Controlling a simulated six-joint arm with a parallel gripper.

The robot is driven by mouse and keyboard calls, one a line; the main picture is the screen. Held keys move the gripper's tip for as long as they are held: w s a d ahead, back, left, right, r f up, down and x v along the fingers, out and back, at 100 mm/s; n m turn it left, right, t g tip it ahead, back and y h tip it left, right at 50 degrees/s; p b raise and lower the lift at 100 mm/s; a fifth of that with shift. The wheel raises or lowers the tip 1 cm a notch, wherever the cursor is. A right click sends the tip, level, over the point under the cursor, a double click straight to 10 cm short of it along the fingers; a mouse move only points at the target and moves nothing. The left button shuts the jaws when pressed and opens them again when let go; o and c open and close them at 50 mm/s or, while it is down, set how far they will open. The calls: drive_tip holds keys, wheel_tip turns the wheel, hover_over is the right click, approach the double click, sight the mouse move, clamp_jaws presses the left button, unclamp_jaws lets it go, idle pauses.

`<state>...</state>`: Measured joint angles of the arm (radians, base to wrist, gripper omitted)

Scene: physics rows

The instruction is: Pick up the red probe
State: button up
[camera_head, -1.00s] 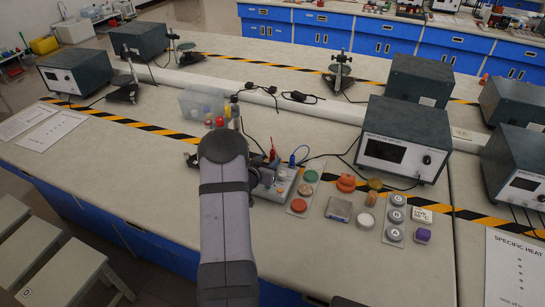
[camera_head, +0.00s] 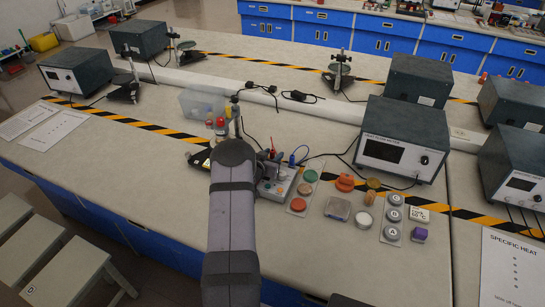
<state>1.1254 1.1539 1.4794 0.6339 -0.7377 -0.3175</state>
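The red probe (camera_head: 272,153) stands upright at the back of a small grey box (camera_head: 275,188) on the bench, just right of my arm's end. A blue probe (camera_head: 292,158) stands a little to its right, with a dark cable. My gripper (camera_head: 261,173) is mostly hidden behind my own arm, close to the left side of the grey box. Its fingertips cannot be made out, so I cannot see whether they are open or touch anything. The lower part of the red probe is hard to make out.
A heat flow meter (camera_head: 403,140) stands to the right. Discs on boards (camera_head: 391,220), a small scale (camera_head: 338,208) and a purple block (camera_head: 420,234) lie in front of it. A clear bin (camera_head: 200,104) and a stand are behind my arm. The bench front left is clear.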

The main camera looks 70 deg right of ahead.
sight(272, 150)
clamp_jaws()
wheel_tip(272, 150, up, 10)
drive_tip(key=shift+f+b, duration=0.1)
drive_tip(key=shift+b, duration=0.9)
drive_tip(key=shift+w+r, duration=0.1)
drive_tip(key=shift+r, duration=0.15)
drive_tip(key=w+a+r+n+t+p, duration=0.1)
drive_tip(key=w+r+p, duration=0.2)
drive_tip(key=w, duration=0.5)
drive_tip(key=w+a+r+n+t+p, duration=0.1)
drive_tip(key=w+r+n+t+p, duration=0.1)
drive_tip(key=w, duration=0.6)
drive_tip(key=w+a+r+n+t+p, duration=0.1)
drive_tip(key=w+r+t+p, duration=0.1)
drive_tip(key=w+r+p, duration=0.3)
drive_tip(key=w+p, duration=0.1)
drive_tip(key=w, duration=0.2)
drive_tip(key=shift+n+y, duration=0.3)
drive_tip(key=shift+y, duration=0.1)
